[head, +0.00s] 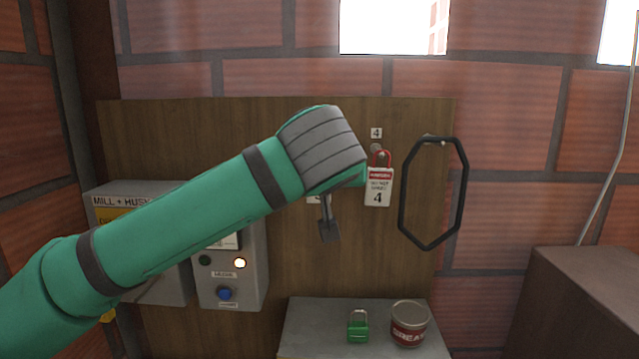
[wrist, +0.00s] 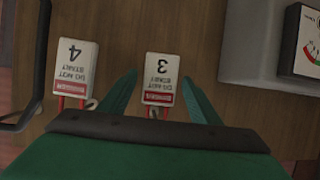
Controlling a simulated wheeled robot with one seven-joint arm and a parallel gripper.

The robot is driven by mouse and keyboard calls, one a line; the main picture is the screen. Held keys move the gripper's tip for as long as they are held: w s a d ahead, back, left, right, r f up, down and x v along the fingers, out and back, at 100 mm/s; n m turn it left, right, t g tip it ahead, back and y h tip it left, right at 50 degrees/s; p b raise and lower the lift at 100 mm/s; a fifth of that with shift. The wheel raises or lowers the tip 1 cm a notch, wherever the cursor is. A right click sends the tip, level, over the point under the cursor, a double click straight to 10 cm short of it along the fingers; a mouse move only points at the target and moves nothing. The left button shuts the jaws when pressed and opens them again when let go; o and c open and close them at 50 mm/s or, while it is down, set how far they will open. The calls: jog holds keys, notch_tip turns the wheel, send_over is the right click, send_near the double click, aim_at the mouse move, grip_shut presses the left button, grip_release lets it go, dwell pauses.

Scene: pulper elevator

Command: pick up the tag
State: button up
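In the wrist view, which is upside down, a white tag marked 3 (wrist: 160,78) with a red band hangs on the wooden board. My gripper (wrist: 158,82) is open, with one green finger on each side of this tag. The fingers look apart from it, though depth is hard to judge. A similar tag marked 4 (wrist: 74,66) hangs beside it, outside the fingers. The head view also shows the tag marked 4 (head: 378,190) on a red loop, right of my wrist.
A black hexagonal ring (head: 401,205) hangs right of the tags. Below, a grey surface (head: 305,325) holds a green padlock (head: 358,328) and a grease tin (head: 409,325). A grey control box (head: 240,285) is at left.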

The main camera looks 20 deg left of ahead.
jog(key=shift+s, duration=0.2)
jog(key=c, duration=1.1)
